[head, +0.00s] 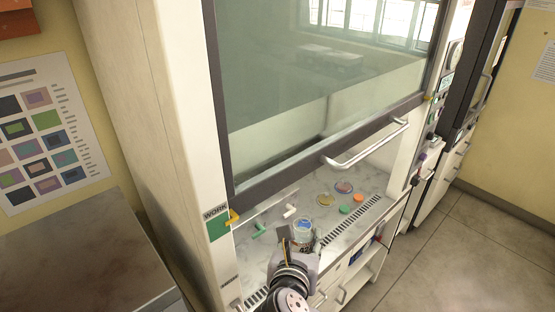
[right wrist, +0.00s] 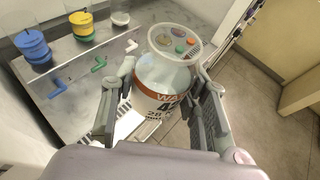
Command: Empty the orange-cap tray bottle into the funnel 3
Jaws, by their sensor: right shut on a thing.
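My right gripper (right wrist: 160,100) is shut around a clear bottle (right wrist: 162,82) with a white label and an orange band. In the head view the bottle (head: 303,228) is at the front of the hood opening, in my right gripper (head: 300,245), and looks roughly upright. I see no cap on it. Its contents are unclear. In the right wrist view, several funnel-like vessels stand at the upper left: a blue one (right wrist: 33,43), a yellow one (right wrist: 80,26) and a whitish one (right wrist: 120,17). No number shows on them. My left gripper is not in view.
Blue (right wrist: 58,86), green (right wrist: 98,64) and white (right wrist: 131,46) handle-like pieces lie before the vessels. The raised glass sash (head: 320,100) and its handle (head: 368,145) hang above.

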